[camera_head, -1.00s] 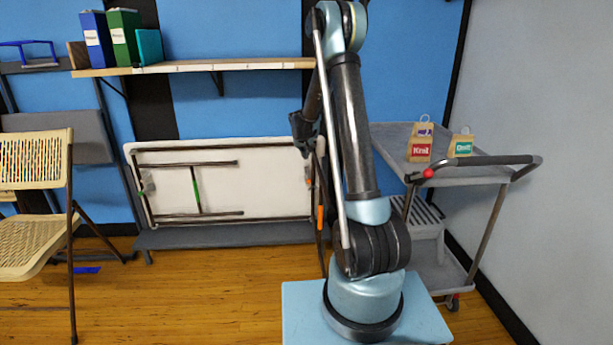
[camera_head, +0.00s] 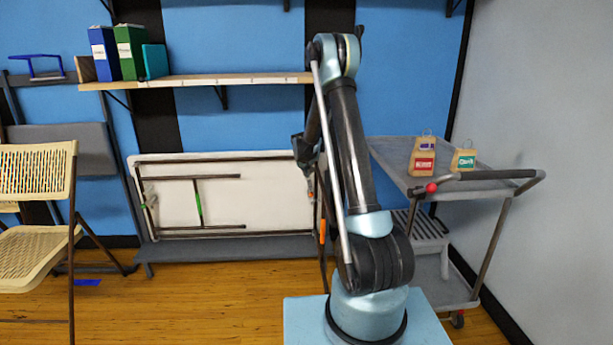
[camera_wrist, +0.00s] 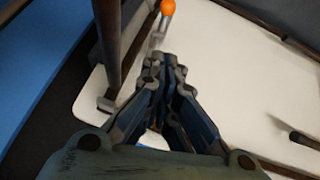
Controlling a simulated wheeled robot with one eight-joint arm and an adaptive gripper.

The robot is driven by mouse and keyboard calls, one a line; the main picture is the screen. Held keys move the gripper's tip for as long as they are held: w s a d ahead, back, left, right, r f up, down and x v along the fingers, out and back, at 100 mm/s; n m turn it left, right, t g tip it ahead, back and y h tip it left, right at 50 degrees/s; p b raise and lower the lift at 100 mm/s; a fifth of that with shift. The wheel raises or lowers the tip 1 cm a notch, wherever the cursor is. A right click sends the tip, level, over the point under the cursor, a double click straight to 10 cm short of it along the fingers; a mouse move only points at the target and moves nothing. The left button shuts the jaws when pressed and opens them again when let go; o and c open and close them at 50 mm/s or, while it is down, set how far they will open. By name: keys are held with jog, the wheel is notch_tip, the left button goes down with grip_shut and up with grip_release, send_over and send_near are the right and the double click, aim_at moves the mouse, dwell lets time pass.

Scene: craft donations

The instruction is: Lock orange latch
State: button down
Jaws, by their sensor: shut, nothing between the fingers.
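An orange latch end (camera_wrist: 168,7) shows at the top of the wrist view, on a grey metal piece by the white tabletop (camera_wrist: 240,75) of a folded table. In the head view an orange part (camera_head: 322,231) shows beside the folded table's right end (camera_head: 265,190); I cannot tell if it is the same piece. My gripper (camera_wrist: 165,65) is shut and empty, its fingertips just below the orange end in the wrist picture and apart from it. In the head view my gripper (camera_head: 304,158) is in front of the table's upper right corner, partly hidden by my arm.
A grey cart (camera_head: 455,190) with a red knob (camera_head: 432,188) and two tagged bags stands at right. A shelf (camera_head: 240,79) with binders is above the table. A tan folding chair (camera_head: 35,210) is at left. The wooden floor (camera_head: 210,300) in front is open.

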jog(key=x, duration=0.3)
jog(key=s+x, duration=0.1)
jog(key=x, duration=0.2)
jog(key=f+x, duration=0.1)
jog(key=x, duration=0.2)
jog(key=shift+s+d+f, duration=0.15)
jog(key=shift+s+f, duration=0.1)
jog(key=shift+s+d+f, duration=0.1)
jog(key=shift+f, duration=0.4)
jog(key=shift+f, duration=2)
jog(key=w+r+v, duration=0.1)
jog(key=w+v, duration=0.1)
jog(key=v, duration=1)
jog(key=shift+a+r, duration=0.25)
jog(key=shift+r, duration=0.4)
